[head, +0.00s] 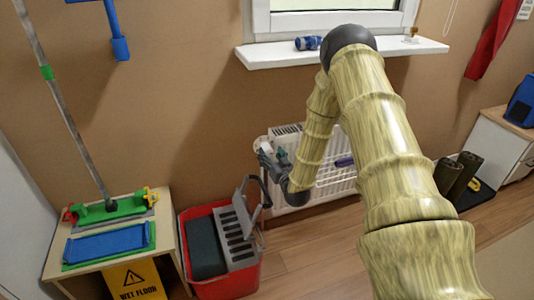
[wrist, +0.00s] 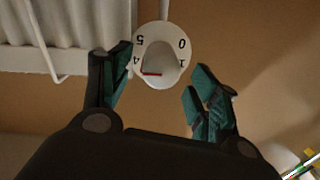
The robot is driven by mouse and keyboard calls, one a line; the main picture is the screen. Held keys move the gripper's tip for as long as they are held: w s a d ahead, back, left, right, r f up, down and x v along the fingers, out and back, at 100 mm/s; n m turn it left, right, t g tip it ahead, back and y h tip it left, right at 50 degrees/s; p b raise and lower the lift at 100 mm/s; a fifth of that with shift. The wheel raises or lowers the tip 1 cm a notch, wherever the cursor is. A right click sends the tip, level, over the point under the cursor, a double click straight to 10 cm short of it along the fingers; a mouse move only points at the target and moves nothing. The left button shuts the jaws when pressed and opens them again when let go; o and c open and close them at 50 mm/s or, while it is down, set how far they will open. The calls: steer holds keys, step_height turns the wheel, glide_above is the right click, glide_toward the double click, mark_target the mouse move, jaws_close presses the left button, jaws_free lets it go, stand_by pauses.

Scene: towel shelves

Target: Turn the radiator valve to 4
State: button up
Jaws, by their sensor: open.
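The radiator valve (wrist: 161,40) is a white round knob with black numbers. The numbers 0, 5 and 4 show in the wrist view, and a short red line lies near the 4.
The radiator hangs under a white windowsill (head: 270,57) with a blue bottle (head: 308,43). A red bucket with a wringer (head: 240,282) stands on the floor below left of my gripper. A small table (head: 110,195) with mop parts is further left.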

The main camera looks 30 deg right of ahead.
mark_target(270, 153)
steer(key=shift+w+d, duration=0.2)
steer(key=shift+w, duration=0.6)
steer(key=shift+w+d, duration=0.2)
steer(key=shift+w, duration=0.6)
steer(key=c, duration=1)
